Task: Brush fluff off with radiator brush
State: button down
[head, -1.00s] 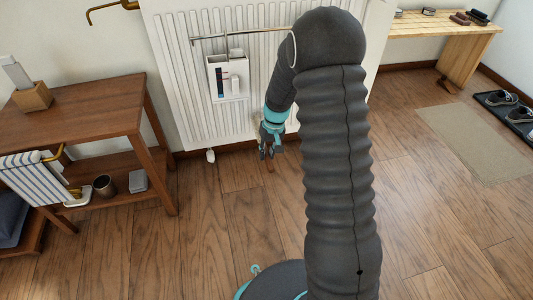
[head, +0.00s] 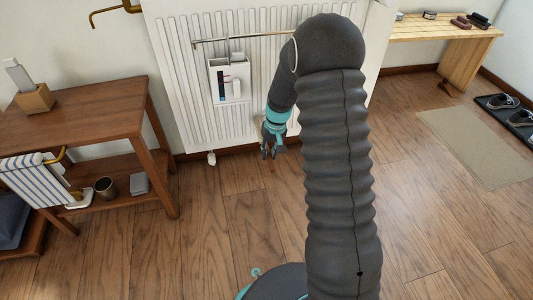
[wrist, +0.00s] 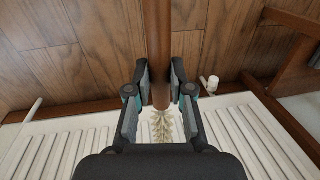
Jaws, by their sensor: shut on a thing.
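My gripper (head: 272,152) hangs low in front of the right part of the white radiator (head: 188,108). In the wrist view my gripper (wrist: 161,82) is shut on the brown wooden handle of the radiator brush (wrist: 159,38). The handle runs away over the floor between the fingers. Its pale bristles (wrist: 161,128) show between the fingers, toward the radiator's ribbed panel (wrist: 45,140). The palm hides the bristles' end, so I cannot tell whether they touch the radiator. I cannot make out any fluff.
A rail (head: 240,39) and a white caddy (head: 231,80) are on the radiator's front. A brown table with a shelf (head: 80,112) stands left. A light bench (head: 440,35) and a beige mat (head: 478,148) are right. The wooden floor (head: 225,215) in front is clear.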

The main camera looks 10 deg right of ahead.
jog(key=d, duration=1.1)
jog(key=shift+d, duration=0.25)
dwell(0.6)
jog(key=shift+w, duration=0.15)
jog(key=shift+a, duration=0.15)
